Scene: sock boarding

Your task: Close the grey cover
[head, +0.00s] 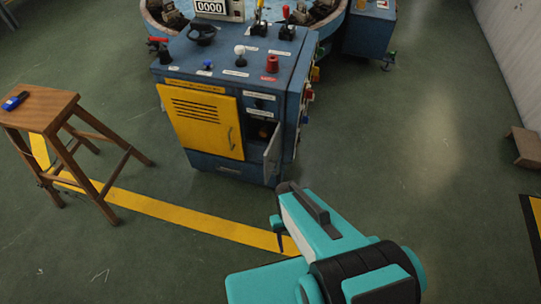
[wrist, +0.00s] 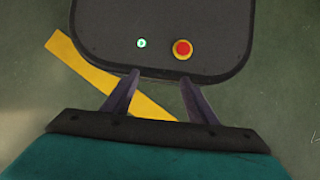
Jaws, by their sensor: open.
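The grey cover (head: 272,155) is a small hinged door at the lower right of the blue cabinet's front. It stands swung open, sticking out toward me, and a dark compartment (head: 262,132) shows beside it with something small and orange-brown inside. My gripper shows in the wrist view (wrist: 160,82) with its two dark fingers spread and nothing between them. In the head view, my teal arm is in front of the cabinet, low and to the right, apart from the cover. The wrist view does not show the cover.
The blue cabinet (head: 228,168) has a shut yellow door (head: 203,122) left of the compartment and levers and knobs on top. A wooden stool (head: 42,112) with a blue object on it stands at left. A yellow floor line (head: 160,210) crosses in front.

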